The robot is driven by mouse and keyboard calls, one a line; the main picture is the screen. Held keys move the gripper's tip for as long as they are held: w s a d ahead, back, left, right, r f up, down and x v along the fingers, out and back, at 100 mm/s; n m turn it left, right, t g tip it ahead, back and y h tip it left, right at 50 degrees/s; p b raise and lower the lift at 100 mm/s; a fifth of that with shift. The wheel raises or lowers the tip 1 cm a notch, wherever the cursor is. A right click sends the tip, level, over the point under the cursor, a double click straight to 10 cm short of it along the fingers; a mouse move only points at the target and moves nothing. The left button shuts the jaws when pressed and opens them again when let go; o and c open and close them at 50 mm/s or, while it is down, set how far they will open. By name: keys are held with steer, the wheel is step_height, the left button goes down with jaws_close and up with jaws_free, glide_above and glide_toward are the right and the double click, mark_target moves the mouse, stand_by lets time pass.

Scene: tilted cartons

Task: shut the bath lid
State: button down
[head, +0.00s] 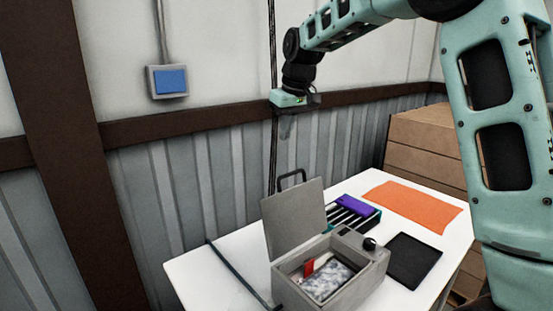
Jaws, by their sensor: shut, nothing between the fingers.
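The bath is a grey box (350,288) on the white table. Its grey lid (294,222) stands open, raised steeply at the box's left and back side, with a dark handle (291,178) at its top edge. Inside the box lie a red item (309,268) and a mottled grey-white block (327,281). A dark round knob (369,244) sits on the box's right part. My gripper (286,122) hangs in the air above the lid and handle, apart from them, in front of the wall. It is shut and empty; its fingers look small and blurred.
Behind the box is a dark rack (345,222) with a purple block (356,205). A black pad (413,261) and an orange mat (412,204) lie to the right. A dark rod (238,272) lies at the table's left. Stacked cartons (426,147) stand behind; a blue-faced box (171,81) is on the wall.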

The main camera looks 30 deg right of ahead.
step_height(320, 180, down, 9)
steer(key=s+p, duration=0.1)
steer(key=p, duration=0.3)
steer(key=shift+s+p, duration=0.25)
steer(key=shift+p, duration=0.15)
steer(key=shift+d+f, duration=0.1)
